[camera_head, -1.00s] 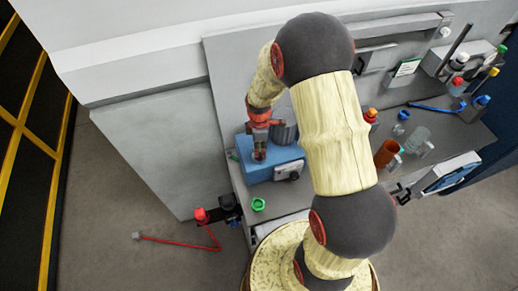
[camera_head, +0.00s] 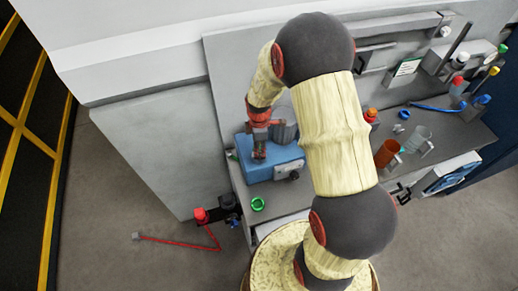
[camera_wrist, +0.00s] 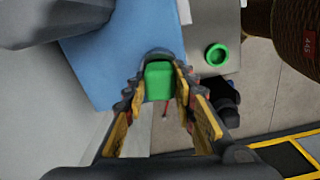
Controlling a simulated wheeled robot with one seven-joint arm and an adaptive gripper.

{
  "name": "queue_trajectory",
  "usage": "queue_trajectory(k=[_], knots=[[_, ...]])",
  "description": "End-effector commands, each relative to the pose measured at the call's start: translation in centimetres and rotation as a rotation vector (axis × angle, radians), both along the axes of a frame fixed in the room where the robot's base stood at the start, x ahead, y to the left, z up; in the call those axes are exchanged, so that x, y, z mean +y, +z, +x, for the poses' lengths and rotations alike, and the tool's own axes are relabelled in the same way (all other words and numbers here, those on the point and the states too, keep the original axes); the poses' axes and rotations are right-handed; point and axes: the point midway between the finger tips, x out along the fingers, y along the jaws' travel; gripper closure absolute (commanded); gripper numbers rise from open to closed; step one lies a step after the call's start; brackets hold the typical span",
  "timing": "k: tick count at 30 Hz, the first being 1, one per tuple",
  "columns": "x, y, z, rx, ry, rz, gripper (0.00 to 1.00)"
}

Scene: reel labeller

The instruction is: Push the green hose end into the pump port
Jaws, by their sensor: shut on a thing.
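The green hose end (camera_wrist: 158,80) sits between my fingertips in the wrist view. My gripper (camera_wrist: 160,88) is shut on it, one finger on each side. A dark rounded rim shows just beyond the green end; I cannot tell whether it is the port or how far the end is in it. The blue pump body (camera_head: 262,172) stands on the bench in the head view, and its blue face (camera_wrist: 95,65) fills the upper left of the wrist view. My gripper (camera_head: 259,154) points down over the pump's left part, and the hose end is hidden there.
A green ring (camera_head: 257,204) lies on the bench in front of the pump. A grey cylinder (camera_head: 284,128) stands behind my gripper. An orange cup (camera_head: 386,153) and a clear jug (camera_head: 417,138) stand to the right. A red hose (camera_head: 175,243) trails at the lower left.

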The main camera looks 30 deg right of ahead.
Motion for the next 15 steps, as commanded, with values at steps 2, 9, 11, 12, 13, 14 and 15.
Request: queue_trajectory(k=[2, 9, 11, 12, 13, 14, 15], knots=[[0.03, -0.24, -0.16, 0.003, 0.0, 0.0, 1.0], [0.04, -0.26, -0.18, 0.004, 0.0, 0.001, 0.65], [0.03, -0.24, -0.16, 0.003, 0.0, 0.0, 0.62], [0.03, -0.22, -0.15, 0.003, 0.0, 0.0, 0.6], [0.03, -0.21, -0.14, 0.003, 0.0, 0.0, 0.58], [0.03, -0.2, -0.14, 0.003, 0.0, 0.0, 0.56], [0.03, -0.19, -0.13, 0.003, 0.0, 0.0, 0.54]])
